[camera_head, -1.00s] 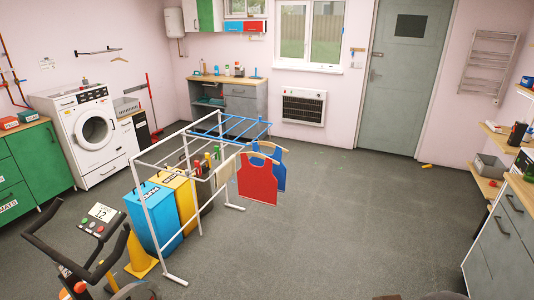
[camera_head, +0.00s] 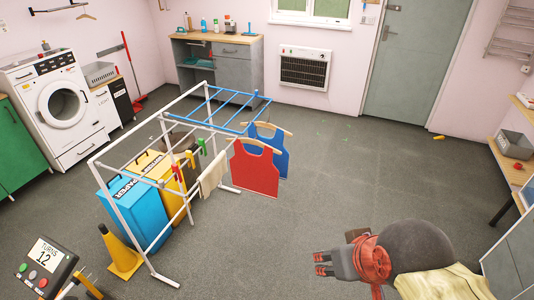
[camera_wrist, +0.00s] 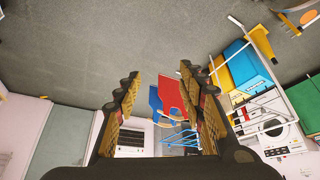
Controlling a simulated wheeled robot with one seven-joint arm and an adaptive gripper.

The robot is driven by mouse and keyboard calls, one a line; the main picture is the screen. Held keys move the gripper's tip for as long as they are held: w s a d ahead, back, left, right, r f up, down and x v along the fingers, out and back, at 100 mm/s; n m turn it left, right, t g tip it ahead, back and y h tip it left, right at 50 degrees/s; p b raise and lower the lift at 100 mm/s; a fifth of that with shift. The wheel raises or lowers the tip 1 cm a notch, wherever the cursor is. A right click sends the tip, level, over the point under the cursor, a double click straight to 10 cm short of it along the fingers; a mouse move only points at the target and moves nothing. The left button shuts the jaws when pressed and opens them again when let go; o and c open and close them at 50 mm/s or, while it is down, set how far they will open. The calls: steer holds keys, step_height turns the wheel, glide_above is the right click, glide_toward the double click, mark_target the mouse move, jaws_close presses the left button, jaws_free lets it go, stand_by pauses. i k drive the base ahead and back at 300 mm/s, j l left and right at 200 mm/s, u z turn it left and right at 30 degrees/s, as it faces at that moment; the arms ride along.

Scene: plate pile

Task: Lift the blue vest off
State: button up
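The blue vest (camera_head: 281,160) hangs on a wooden hanger at the right end of the drying rack (camera_head: 208,125), partly hidden behind the red vest (camera_head: 254,172). The red vest hangs on its own hanger. In the wrist view, which looks upside down, the blue vest (camera_wrist: 154,98) and red vest (camera_wrist: 169,94) show beyond and between my fingers, well away from them. My gripper (camera_head: 322,264) is at the lower right in the head view, over open floor and apart from the rack. Its fingers (camera_wrist: 162,73) are spread with nothing between them.
A cream cloth (camera_head: 212,175) and several coloured pegs are on the rack. Blue (camera_head: 135,215) and yellow bins stand under it, and a yellow cone (camera_head: 120,252) stands in front. A shelf (camera_head: 508,158) edges the right side. Floor right of the vests is clear.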

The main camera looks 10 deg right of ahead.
mark_target(281, 162)
steer(key=i+l+u, duration=0.1)
steer(key=i+l, duration=0.45)
steer(key=i, duration=0.25)
steer(key=i+l+u, duration=0.1)
steer(key=i+l, duration=0.45)
steer(key=i, duration=0.2)
steer(key=i+l, duration=0.65)
steer(key=i, duration=0.15)
steer(key=u, duration=0.05)
